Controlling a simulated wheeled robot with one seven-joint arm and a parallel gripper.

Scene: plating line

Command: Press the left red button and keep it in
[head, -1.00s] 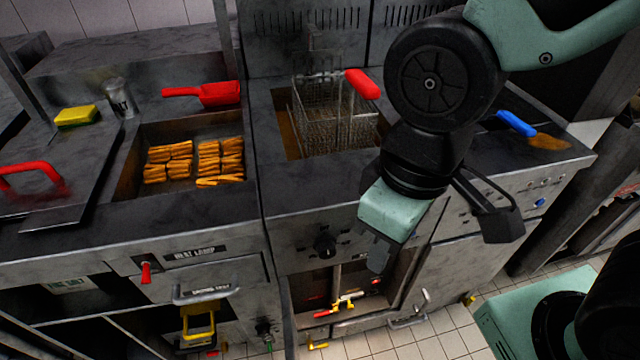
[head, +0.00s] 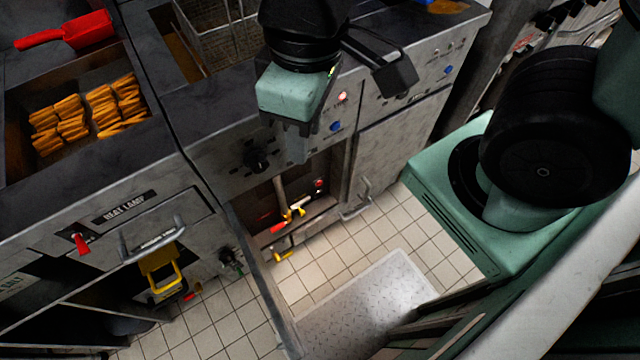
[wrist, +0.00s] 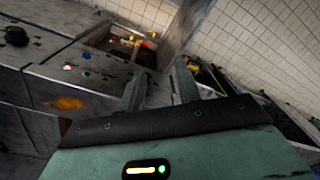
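A pinkish-red lit button (head: 343,97) is on the fryer's front panel, just right of my gripper, above a blue button (head: 335,126). In the wrist view a red button (wrist: 67,67) shows left of my fingers, near a blue one (wrist: 87,56). My gripper (head: 298,150) hangs in front of the fryer panel, pointing down. In the wrist view its two fingers (wrist: 160,88) are apart with nothing between them. No finger visibly touches a button. Part of the panel behind my gripper is hidden.
A black knob (head: 257,160) is left of my gripper. Below is an open cabinet with yellow and red valve handles (head: 292,214). An open door panel (head: 262,285) juts toward the floor. A metal floor plate (head: 365,300) lies on the tiles. A fry basket (head: 215,30) is above left.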

